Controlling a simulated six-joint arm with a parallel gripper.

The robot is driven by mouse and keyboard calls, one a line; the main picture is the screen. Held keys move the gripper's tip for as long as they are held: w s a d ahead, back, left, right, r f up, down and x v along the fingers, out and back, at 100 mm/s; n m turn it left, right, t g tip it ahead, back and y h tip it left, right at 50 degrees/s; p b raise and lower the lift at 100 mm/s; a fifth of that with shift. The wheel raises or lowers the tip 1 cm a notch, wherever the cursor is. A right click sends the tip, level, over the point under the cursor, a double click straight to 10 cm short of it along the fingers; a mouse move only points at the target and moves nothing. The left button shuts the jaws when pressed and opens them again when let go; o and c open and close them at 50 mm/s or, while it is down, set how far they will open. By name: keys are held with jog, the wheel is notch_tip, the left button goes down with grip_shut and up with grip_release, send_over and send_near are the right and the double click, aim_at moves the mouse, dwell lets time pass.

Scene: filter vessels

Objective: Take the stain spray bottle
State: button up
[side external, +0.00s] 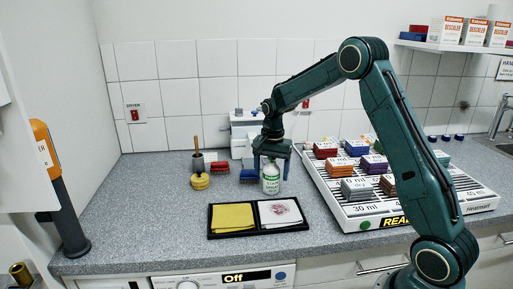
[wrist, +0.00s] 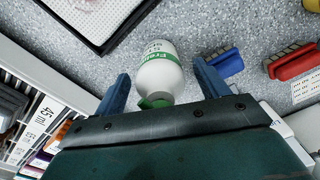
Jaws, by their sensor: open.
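The stain spray bottle (side external: 270,184) is white with a green-lettered label and stands upright on the grey counter, behind the black tray. My gripper (side external: 271,165) is over it, pointing down, with its fingers around the bottle's upper part. In the wrist view the bottle (wrist: 160,77) lies between the two blue fingers of my open gripper (wrist: 162,79), with a visible gap on each side. Its green top is partly hidden by the gripper body.
A black tray (side external: 209,234) with yellow and stained white cloths is in front. A white rack (side external: 345,211) of coloured blocks stands close on the right. Blue (side external: 249,175) and red brushes (side external: 220,169) and a yellow-based round tool (side external: 200,181) are to the left.

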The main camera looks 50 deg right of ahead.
jog(key=shift+f, duration=0.15)
dwell(0.3)
jog(key=c, duration=1.3)
jog(key=shift+c, duration=0.2)
notch_tip(320, 180, up, 20)
